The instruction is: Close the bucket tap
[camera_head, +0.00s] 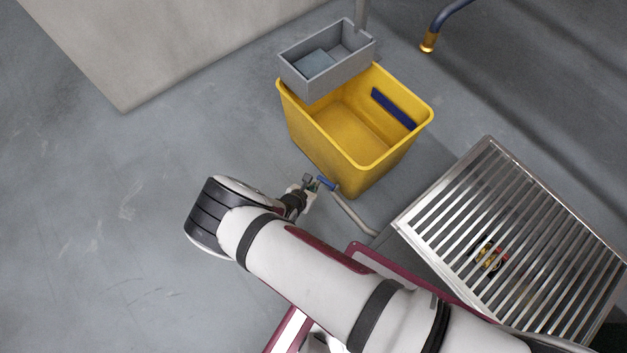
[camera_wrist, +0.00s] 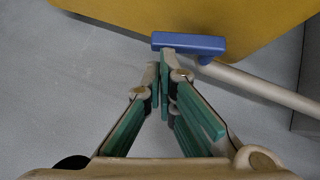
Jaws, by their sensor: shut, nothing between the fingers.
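The yellow bucket (camera_head: 347,137) stands on the floor in the upper middle of the head view, with its front wall at the top of the wrist view (camera_wrist: 200,18). The tap has a blue handle (camera_wrist: 188,43) at the bucket's lower front; it also shows in the head view (camera_head: 326,183). A pale pipe (camera_wrist: 262,87) runs from the tap toward the lower right. My gripper (camera_wrist: 163,62) is shut and empty, its green-padded fingertips together just below the blue handle. Whether they touch the handle I cannot tell. In the head view my gripper (camera_head: 309,184) is partly hidden by my arm.
A grey box (camera_head: 330,75) sits over the bucket's back left edge. A metal grate (camera_head: 510,235) lies right of the bucket. A blue pipe with an orange end (camera_head: 429,42) is at the top right. The floor to the left is clear.

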